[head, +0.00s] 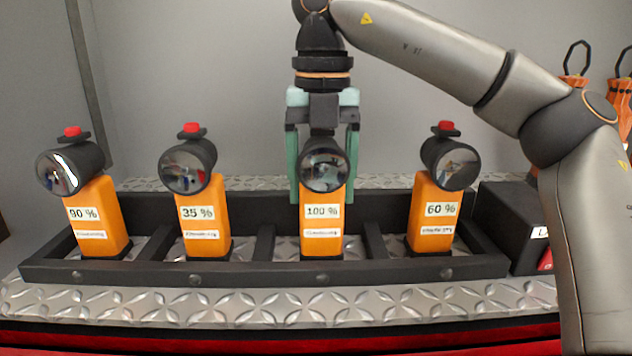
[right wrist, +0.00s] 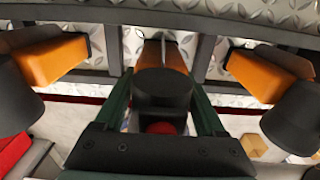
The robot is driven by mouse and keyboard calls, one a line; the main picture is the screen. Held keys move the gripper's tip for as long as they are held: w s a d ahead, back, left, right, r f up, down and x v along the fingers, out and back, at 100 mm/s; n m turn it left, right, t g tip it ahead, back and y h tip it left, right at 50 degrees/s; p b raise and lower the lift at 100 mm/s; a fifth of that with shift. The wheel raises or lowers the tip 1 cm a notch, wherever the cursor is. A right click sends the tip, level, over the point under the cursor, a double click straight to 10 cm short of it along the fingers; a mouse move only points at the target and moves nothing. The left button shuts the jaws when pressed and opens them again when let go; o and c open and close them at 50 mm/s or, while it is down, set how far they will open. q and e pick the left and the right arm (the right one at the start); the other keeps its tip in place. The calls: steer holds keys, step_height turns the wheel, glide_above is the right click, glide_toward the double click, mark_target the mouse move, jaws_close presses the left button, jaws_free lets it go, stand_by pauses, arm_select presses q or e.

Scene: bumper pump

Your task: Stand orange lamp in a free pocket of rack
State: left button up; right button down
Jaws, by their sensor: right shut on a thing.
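The orange lamp labelled 100 % (head: 322,220) stands upright in a pocket of the black rack (head: 270,272), with its black head facing the camera. My right gripper (head: 322,185) comes down from above, its green fingers on both sides of this lamp, shut on it. In the right wrist view the lamp's black head (right wrist: 163,90) lies between the fingers, with the orange body beyond it. Other orange lamps stand in the rack: 90 % (head: 97,220), 35 % (head: 205,220) and 60 % (head: 433,215). My left gripper is not in view.
The rack sits on a silver diamond-plate shelf (head: 270,310) with a red edge below. A black box (head: 510,225) stands right of the rack. Orange items with black loops (head: 575,72) are at the far right. A grey wall is behind.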

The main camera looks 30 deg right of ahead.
steer(key=shift+w+a, duration=0.1)
jaws_free()
steer(key=shift+f, duration=0.1)
steer(key=shift+r, duration=3.9)
